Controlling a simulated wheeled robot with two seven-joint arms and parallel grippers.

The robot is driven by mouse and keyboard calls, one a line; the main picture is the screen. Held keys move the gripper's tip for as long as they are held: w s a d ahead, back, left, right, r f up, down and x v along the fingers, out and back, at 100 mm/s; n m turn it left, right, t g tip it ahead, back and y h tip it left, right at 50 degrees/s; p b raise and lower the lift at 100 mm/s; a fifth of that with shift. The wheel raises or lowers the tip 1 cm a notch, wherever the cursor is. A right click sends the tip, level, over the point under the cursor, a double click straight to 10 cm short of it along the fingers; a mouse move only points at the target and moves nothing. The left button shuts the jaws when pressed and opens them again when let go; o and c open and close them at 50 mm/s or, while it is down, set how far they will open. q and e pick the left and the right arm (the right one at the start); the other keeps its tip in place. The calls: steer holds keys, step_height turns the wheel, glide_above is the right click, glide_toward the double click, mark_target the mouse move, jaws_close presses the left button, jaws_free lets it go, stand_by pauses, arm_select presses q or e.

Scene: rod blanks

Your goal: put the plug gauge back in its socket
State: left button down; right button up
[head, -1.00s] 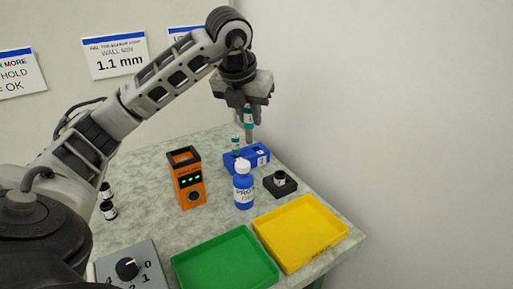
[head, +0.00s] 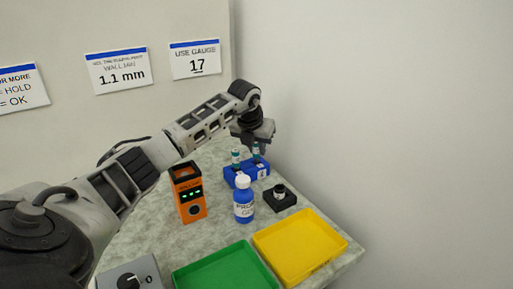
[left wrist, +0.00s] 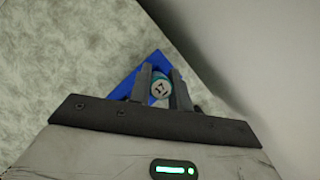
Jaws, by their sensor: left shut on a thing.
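The plug gauge (head: 256,150), with a teal and white handle, is upright at the right part of the blue socket block (head: 232,180). Its lower end meets the top of the block; I cannot tell how deep it sits. My left gripper (head: 257,145) is above the block, pointing down, shut on the gauge's handle. In the left wrist view the gauge's round marked end (left wrist: 161,88) lies between the two fingers (left wrist: 160,92), over the blue block (left wrist: 123,88). A second teal gauge (head: 236,157) stands in the block's left part. My right gripper is not in view.
In front of the block stand an orange device (head: 188,198) with green lights, a blue bottle (head: 243,205) and a black fixture (head: 281,199). Green (head: 225,266) and yellow (head: 300,247) trays lie nearer. A wall (head: 390,120) rises close on the right.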

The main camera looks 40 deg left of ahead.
arm_select(q)
steer(key=shift+f, duration=0.25)
steer(key=c, duration=1.3)
jaws_free()
steer(key=shift+f, duration=0.15)
steer(key=shift+s+r, duration=0.15)
steer(key=shift+r, duration=0.45)
steer(key=v, duration=1.1)
